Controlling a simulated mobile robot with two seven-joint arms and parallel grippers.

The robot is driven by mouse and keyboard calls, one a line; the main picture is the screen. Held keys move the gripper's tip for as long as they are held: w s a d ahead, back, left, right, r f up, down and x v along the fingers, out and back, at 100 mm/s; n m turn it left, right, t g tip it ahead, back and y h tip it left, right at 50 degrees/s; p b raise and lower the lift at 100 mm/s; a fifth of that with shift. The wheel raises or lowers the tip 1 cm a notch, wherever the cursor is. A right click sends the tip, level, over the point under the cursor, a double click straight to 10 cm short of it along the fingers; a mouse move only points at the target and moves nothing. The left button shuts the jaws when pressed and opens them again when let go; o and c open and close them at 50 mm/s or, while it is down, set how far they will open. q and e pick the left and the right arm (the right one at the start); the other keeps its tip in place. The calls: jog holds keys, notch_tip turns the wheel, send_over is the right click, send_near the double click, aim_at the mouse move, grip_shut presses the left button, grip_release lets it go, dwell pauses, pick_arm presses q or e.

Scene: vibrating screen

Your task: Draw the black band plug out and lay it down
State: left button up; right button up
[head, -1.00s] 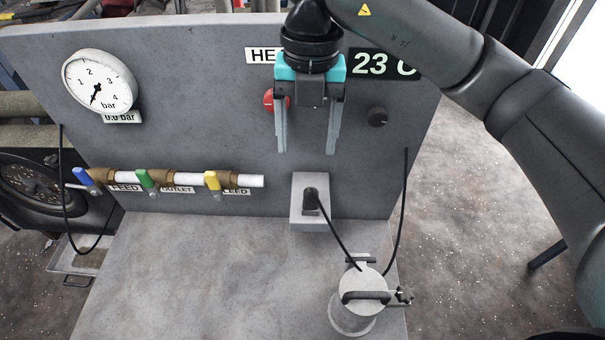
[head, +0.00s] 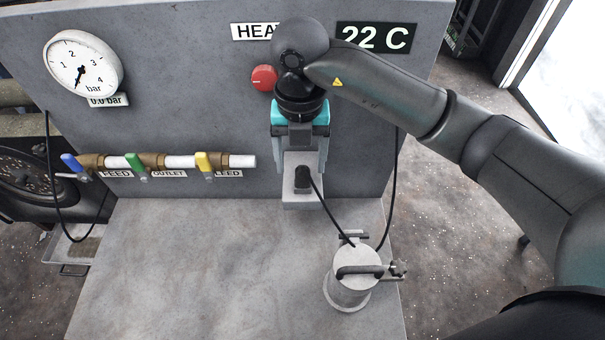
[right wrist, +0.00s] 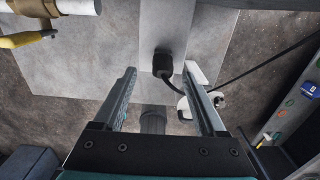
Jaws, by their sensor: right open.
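The black plug (head: 302,180) stands upright in a light grey socket box (head: 303,202) at the foot of the panel. A black cable runs from it to the lidded metal pot (head: 349,285). My right gripper (head: 302,168) is open just above and behind the plug, fingers pointing down with one on each side of its line. In the right wrist view the plug (right wrist: 163,64) shows between and beyond the two fingertips (right wrist: 160,70), with no contact visible. The fingers hold nothing. My left gripper is in no view.
The panel carries a gauge (head: 83,64), a red knob (head: 264,78), a 22 C display (head: 375,37) and a pipe with blue, green and yellow valve handles (head: 204,162). A second cable hangs at the right. The bench (head: 190,270) left of the pot is clear.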

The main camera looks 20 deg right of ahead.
aim_at(303, 167)
jog(key=shift+d+f, duration=0.15)
jog(key=shift+f, duration=1.8)
grip_shut()
jog(key=shift+w, duration=0.1)
